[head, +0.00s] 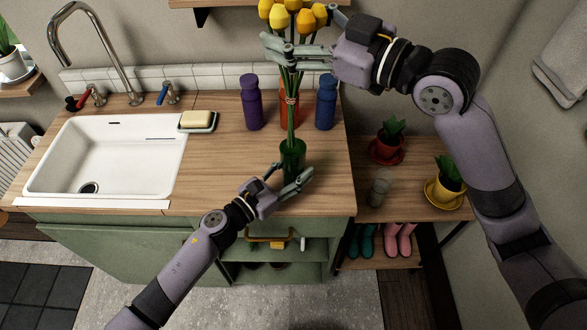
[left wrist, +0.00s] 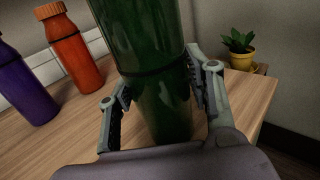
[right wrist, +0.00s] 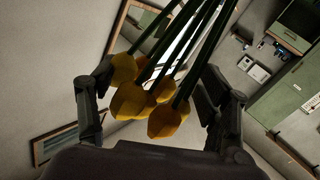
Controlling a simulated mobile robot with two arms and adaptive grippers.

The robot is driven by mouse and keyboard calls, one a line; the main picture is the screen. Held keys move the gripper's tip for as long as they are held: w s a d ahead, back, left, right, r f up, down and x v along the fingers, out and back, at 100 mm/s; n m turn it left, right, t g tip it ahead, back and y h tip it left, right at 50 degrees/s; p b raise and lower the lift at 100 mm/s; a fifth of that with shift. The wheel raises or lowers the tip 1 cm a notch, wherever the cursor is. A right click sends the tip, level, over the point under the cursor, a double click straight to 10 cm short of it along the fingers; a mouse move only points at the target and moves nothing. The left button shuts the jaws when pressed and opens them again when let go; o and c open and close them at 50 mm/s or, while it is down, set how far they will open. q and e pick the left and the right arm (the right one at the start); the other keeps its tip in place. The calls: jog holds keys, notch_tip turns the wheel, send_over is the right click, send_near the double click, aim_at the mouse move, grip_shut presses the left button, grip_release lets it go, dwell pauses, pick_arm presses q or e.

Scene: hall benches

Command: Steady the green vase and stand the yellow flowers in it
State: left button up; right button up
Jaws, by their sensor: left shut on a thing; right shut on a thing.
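The green vase (head: 292,155) stands upright near the front right of the wooden counter. My left gripper (head: 290,178) is shut around its lower part; in the left wrist view the vase (left wrist: 145,40) is between both fingers. The yellow flowers (head: 292,17) are held upright above the vase, blooms at the top. My right gripper (head: 288,50) is shut on their stems just below the blooms, which also show in the right wrist view (right wrist: 150,100). The stems run down to the vase mouth. I cannot tell how far their lower ends are inside it.
Purple (head: 250,103), orange (head: 284,112) and blue (head: 326,104) bottles stand behind the vase; stems partly cover the orange one. A white sink (head: 115,150) and a soap dish (head: 197,126) are left. Potted plants (head: 386,148) (head: 445,190) and a glass (head: 379,187) stand on a lower shelf right.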

aim_at(296, 84)
jog(key=shift+f, duration=2.55)
jog(key=o, duration=1.3)
jog(key=v, duration=1.2)
jog(key=shift+c, duration=0.2)
